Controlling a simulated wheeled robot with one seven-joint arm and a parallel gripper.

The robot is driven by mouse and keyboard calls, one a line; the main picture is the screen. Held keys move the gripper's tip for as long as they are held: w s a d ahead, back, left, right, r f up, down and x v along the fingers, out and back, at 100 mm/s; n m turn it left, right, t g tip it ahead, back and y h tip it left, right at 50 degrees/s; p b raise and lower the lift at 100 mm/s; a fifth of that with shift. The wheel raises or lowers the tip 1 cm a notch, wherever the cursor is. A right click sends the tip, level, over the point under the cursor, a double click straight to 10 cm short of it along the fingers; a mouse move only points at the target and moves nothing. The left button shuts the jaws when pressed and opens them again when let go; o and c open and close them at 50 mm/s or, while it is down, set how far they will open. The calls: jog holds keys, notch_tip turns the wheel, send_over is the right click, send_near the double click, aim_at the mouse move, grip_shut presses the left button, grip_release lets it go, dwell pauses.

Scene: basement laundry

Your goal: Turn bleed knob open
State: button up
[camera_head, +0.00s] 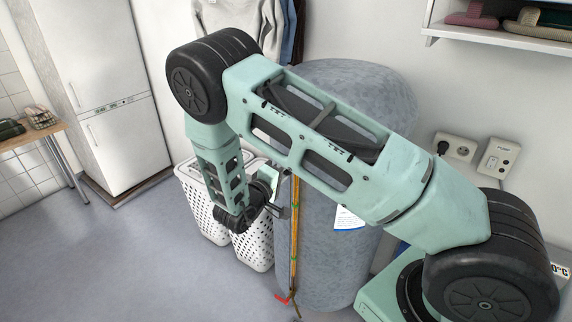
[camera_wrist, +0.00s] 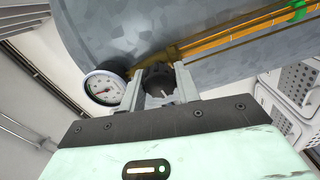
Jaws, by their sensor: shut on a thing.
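The dark bleed knob (camera_wrist: 157,74) shows in the wrist view, at the side of the grey tank (camera_wrist: 150,30). My gripper (camera_wrist: 159,86) is shut on it, with one pale finger on each side. The knob's lower part lies between the fingers, and a pale line shows on it. A round white pressure gauge (camera_wrist: 103,88) sits just left of the fingers. In the head view my gripper (camera_head: 279,208) is at the left side of the tank (camera_head: 345,85), near the copper-coloured pipe (camera_head: 294,235). The knob is too small or hidden there.
White laundry baskets (camera_head: 205,215) stand close behind and left of my gripper. A red part (camera_head: 283,298) sits low by the pipe. A white fridge (camera_head: 105,90) and wooden table (camera_head: 35,137) are at the left. Wall sockets (camera_head: 455,147) are at the right. Floor at lower left is clear.

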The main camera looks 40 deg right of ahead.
jog(key=shift+n+p, duration=0.4)
jog(key=shift+n, duration=0.6)
jog(key=o, duration=1)
jog(key=shift+a, duration=0.1)
jog(key=b+v, duration=0.5)
jog(key=v, duration=1.2)
jog(key=shift+a+b, duration=0.15)
jog(key=shift+b, duration=0.25)
